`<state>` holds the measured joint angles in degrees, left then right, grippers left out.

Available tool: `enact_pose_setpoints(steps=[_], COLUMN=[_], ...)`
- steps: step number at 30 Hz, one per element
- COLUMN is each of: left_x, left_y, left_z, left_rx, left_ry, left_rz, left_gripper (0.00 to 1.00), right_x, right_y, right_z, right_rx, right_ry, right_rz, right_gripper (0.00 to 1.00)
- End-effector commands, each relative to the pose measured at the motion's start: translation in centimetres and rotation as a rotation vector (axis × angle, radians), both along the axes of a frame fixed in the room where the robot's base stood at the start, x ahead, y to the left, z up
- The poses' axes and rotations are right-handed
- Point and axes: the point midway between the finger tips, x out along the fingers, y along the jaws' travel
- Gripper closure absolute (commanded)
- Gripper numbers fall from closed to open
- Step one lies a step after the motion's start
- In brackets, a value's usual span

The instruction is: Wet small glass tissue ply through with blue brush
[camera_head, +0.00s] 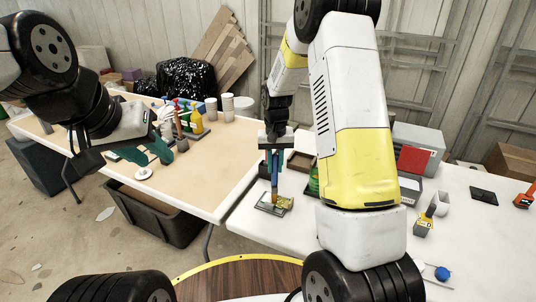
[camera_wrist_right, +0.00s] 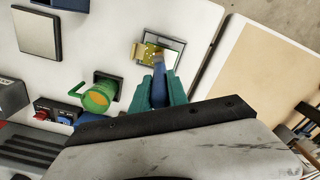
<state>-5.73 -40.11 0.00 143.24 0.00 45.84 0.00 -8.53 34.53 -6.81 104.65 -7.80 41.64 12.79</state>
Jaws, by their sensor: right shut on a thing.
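My right gripper (camera_head: 275,157) is shut on the blue brush (camera_head: 274,181), which points down with its bristles low over a small plate (camera_head: 263,208). The brush also shows between the teal fingers (camera_wrist_right: 161,92) in the right wrist view. A yellowish, glossy patch (camera_wrist_right: 150,53), which looks like the small glass tissue ply, lies on the plate beside the bristles; a pale area shows on its other side. Whether the bristles touch it I cannot tell. My left gripper (camera_head: 148,155) hangs over the tan-topped table with its teal fingers apart and empty.
A green cup (camera_wrist_right: 97,97) with orange inside stands near the plate on the white table (camera_head: 244,222). Bottles (camera_head: 196,122) and tubs stand on the tan-topped table (camera_head: 205,185). A black bin (camera_head: 160,215) sits on the floor. A wooden mould surface (camera_head: 240,279) is at the front.

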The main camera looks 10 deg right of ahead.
Motion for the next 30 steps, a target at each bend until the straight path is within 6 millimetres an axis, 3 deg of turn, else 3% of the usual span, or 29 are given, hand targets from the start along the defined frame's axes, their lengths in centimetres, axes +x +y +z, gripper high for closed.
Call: enact_pose_setpoints(steps=[12,23,30], left_x=[0.0,0.0,0.0], left_y=[0.0,0.0,0.0], left_z=[0.0,0.0,0.0], left_rx=[0.000,0.000,0.000], left_ry=[0.000,0.000,0.000], left_rz=[0.000,0.000,0.000], left_gripper=[0.64,0.64,0.64], right_x=[0.0,-0.1,-1.2], right_y=[0.0,-0.1,-1.7], right_z=[0.0,1.5,1.5], right_rx=[0.000,0.000,0.000], right_ry=[0.000,0.000,0.000], right_rz=[0.000,0.000,-0.002], right_gripper=[1.00,1.00,1.00])
